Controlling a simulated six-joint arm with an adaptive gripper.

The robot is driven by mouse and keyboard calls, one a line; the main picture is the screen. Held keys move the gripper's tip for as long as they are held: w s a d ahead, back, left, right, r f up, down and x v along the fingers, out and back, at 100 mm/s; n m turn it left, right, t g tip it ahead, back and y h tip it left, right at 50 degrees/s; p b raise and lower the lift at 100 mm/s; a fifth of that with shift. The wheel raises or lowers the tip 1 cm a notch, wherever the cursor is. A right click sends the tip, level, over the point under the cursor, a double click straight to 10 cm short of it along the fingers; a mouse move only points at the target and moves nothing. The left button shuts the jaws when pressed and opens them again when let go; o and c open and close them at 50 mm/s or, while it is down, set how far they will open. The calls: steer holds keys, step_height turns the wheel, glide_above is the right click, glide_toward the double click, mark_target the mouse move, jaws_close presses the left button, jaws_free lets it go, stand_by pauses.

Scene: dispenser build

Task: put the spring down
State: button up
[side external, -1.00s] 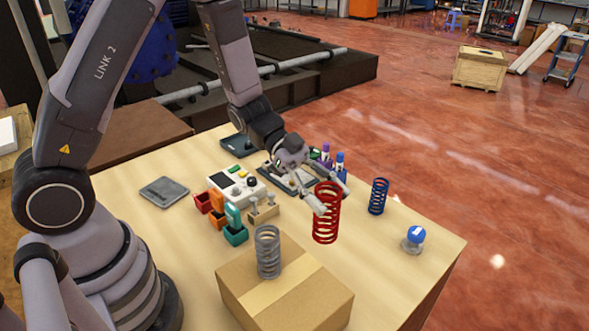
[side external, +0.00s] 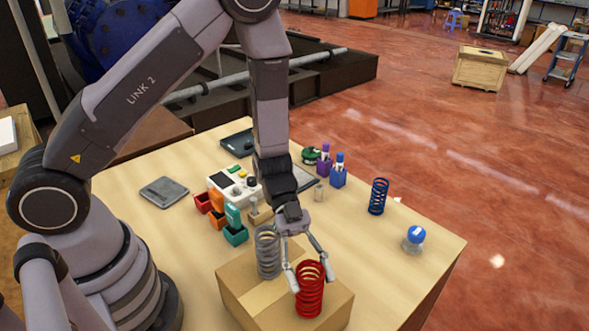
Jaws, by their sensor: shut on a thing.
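A red spring (side external: 310,291) is upright at the right front part of the cardboard box (side external: 262,312). My gripper (side external: 310,281) points down and is shut on the upper part of the red spring, one finger on each side. The spring's lower end looks to be at the box top, but I cannot tell whether it touches. A grey spring (side external: 268,254) stands upright on the box, behind and to the left of the red one. A blue spring (side external: 378,197) stands on the table at the right.
A blue-topped jar (side external: 414,239) stands near the table's right edge. Red, orange and teal bins (side external: 235,232), a white control box (side external: 236,186) and purple and blue bottles (side external: 338,172) are farther back. The wooden table (side external: 385,275) is clear right of the box.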

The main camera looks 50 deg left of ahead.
steer(key=shift+f, duration=0.1)
steer(key=o, duration=1.2)
